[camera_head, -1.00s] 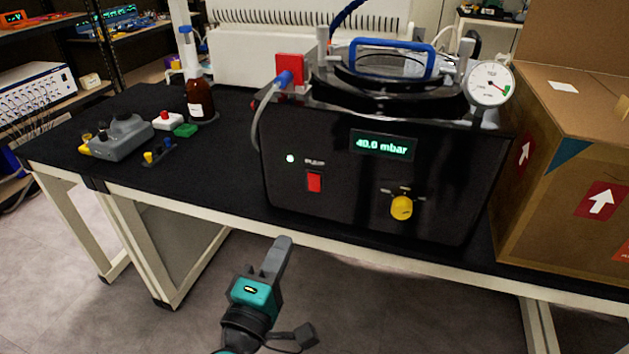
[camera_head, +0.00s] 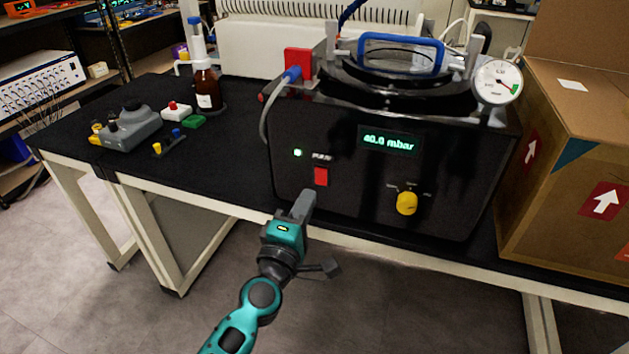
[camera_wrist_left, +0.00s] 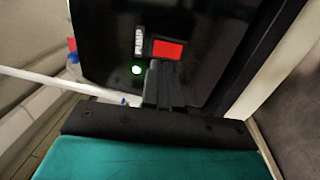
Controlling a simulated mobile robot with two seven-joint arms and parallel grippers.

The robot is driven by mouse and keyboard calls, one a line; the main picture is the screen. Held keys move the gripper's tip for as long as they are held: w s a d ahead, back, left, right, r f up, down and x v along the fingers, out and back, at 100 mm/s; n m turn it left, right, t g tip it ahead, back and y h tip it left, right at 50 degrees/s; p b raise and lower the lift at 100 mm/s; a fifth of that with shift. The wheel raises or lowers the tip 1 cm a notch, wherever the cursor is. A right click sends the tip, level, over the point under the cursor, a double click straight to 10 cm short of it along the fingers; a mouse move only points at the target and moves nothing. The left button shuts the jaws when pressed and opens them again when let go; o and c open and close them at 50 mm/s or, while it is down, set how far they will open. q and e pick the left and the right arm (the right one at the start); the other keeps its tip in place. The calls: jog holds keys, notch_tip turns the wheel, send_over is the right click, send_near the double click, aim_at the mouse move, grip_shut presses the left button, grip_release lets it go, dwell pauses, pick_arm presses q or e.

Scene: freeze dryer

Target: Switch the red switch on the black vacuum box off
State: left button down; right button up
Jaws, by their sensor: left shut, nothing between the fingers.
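The black vacuum box (camera_head: 345,205) stands on the black bench top, its display reading 40.0 mbar. The red switch (camera_head: 321,176) is on the left part of its front, beside a lit green lamp (camera_head: 297,153). In the left wrist view the red switch (camera_wrist_left: 167,49) lies just beyond the fingertips, with the green lamp (camera_wrist_left: 137,70) beside it. My left gripper (camera_head: 308,196) is shut and empty, its tips just below the switch in the head view. It also shows in the left wrist view (camera_wrist_left: 163,68). Whether the tips touch the panel, I cannot tell. My right gripper is not in view.
A yellow knob (camera_head: 406,203) sits right of the switch. A cardboard box (camera_head: 560,180) stands close on the right. A brown bottle (camera_head: 207,90) and a grey control box (camera_head: 132,127) are on the left. The bench's front edge (camera_head: 240,212) runs below the vacuum box.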

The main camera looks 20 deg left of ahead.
aim_at(320, 174)
pick_arm(q)
jog(key=shift+w+d+r, duration=0.1)
jog(key=shift+w+r, duration=0.05)
jog(key=shift+w, duration=1.15)
jog(key=shift+w+r, duration=0.15)
jog(key=shift+w, duration=1.1)
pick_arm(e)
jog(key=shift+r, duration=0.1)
